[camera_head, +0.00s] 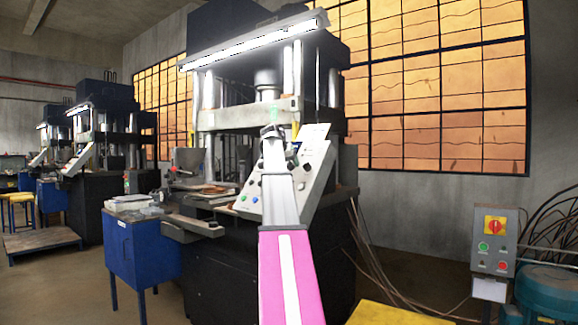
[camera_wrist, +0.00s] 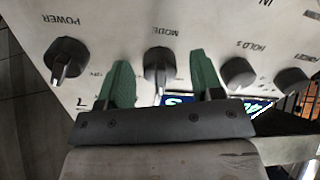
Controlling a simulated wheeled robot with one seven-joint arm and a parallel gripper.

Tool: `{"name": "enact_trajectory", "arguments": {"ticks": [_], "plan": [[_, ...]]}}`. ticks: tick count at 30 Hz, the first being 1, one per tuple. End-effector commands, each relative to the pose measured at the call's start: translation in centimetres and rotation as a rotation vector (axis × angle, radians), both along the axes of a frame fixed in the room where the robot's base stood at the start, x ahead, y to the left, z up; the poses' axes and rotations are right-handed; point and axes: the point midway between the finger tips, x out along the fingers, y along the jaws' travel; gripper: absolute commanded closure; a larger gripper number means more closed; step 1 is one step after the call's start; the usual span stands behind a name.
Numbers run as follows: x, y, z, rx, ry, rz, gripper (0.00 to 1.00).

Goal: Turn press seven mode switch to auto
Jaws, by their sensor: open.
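The press control panel (camera_head: 313,175) is a grey tilted box on the front of the nearest press, partly hidden by my arm. In the wrist view the panel face (camera_wrist: 110,18) appears upside down. The black MODE switch (camera_wrist: 158,62) sits between the two green fingers of my gripper (camera_wrist: 160,82), under its label. The fingers are open, one on each side, with gaps to the knob. Its lower part is near the palm, and its exact setting cannot be read. In the head view my gripper (camera_head: 274,118) is small, near the panel's upper left.
Beside the MODE switch are the POWER knob (camera_wrist: 67,58), the HOLD S knob (camera_wrist: 238,72) and another knob (camera_wrist: 292,80). A lit display (camera_wrist: 255,104) is partly hidden behind my gripper. A blue table (camera_head: 137,250) stands left of the press; a red-and-yellow switch box (camera_head: 494,240) is right.

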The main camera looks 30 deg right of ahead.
Motion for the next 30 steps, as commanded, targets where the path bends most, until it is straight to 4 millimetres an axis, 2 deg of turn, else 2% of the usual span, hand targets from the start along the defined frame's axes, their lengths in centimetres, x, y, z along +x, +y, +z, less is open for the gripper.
{"name": "enact_trajectory", "arguments": {"ticks": [7, 9, 12, 30], "plan": [[0.01, -0.05, -0.05, 0.000, 0.000, 0.000, 0.40], [0.01, -0.05, -0.04, 0.000, 0.000, 0.000, 0.62], [0.00, -0.05, -0.04, 0.000, 0.000, 0.000, 0.89], [-0.03, -0.01, 0.01, 0.049, -0.114, -0.103, 0.89]]}}
